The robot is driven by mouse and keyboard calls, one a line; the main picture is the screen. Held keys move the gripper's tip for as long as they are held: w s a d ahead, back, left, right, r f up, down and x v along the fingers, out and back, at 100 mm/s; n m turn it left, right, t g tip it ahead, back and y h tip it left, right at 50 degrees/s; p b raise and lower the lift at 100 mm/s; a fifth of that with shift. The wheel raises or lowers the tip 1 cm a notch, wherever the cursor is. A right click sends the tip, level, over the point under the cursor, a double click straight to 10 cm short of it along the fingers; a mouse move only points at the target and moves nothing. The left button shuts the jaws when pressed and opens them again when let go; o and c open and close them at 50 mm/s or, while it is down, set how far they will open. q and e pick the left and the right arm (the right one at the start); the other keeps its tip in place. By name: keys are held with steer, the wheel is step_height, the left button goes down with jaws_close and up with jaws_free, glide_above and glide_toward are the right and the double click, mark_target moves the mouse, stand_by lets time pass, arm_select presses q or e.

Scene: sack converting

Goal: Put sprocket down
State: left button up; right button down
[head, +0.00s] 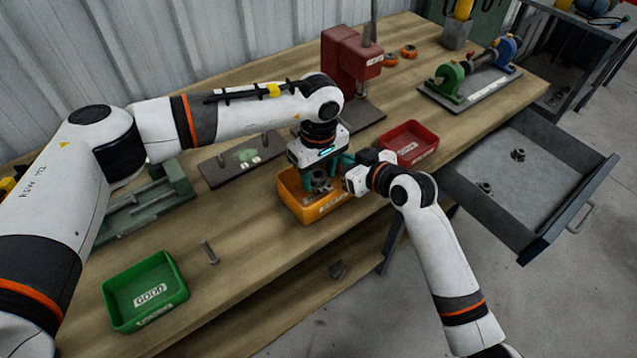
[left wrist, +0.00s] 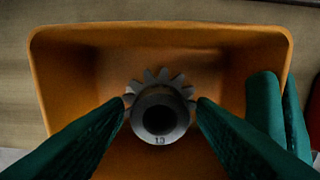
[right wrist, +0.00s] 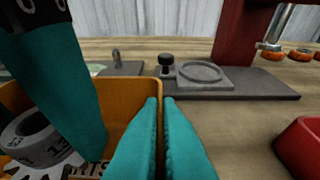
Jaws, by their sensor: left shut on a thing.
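A grey toothed sprocket (left wrist: 160,118) marked 13 is inside the orange bin (left wrist: 65,75), held between the fingers of my left gripper (left wrist: 162,108). In the head view, the sprocket (head: 320,184) and my left gripper (head: 322,172) are at the orange bin (head: 316,211). I cannot tell whether the sprocket touches the bin floor. The right wrist view shows part of the sprocket (right wrist: 32,143) beside a teal left finger. My right gripper (right wrist: 161,105) has its teal fingers together with nothing visible between them, close beside the orange bin (right wrist: 128,98).
A red bin (head: 432,141) stands right of the orange one, a green GOOD bin (head: 118,291) at front left. A red press (head: 347,70) stands behind. A bolt (head: 209,251) lies on the bench. An open drawer (head: 505,197) at right holds small parts.

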mark_target(319, 184)
arm_select(q)
steer(key=shift+f, duration=1.7)
steer(key=shift+f, duration=0.15)
steer(key=o, duration=1.1)
step_height(319, 184, up, 12)
steer(key=shift+r, duration=0.15)
arm_select(e)
steer(key=c, duration=1.6)
jaws_free()
steer(key=shift+o, duration=0.2)
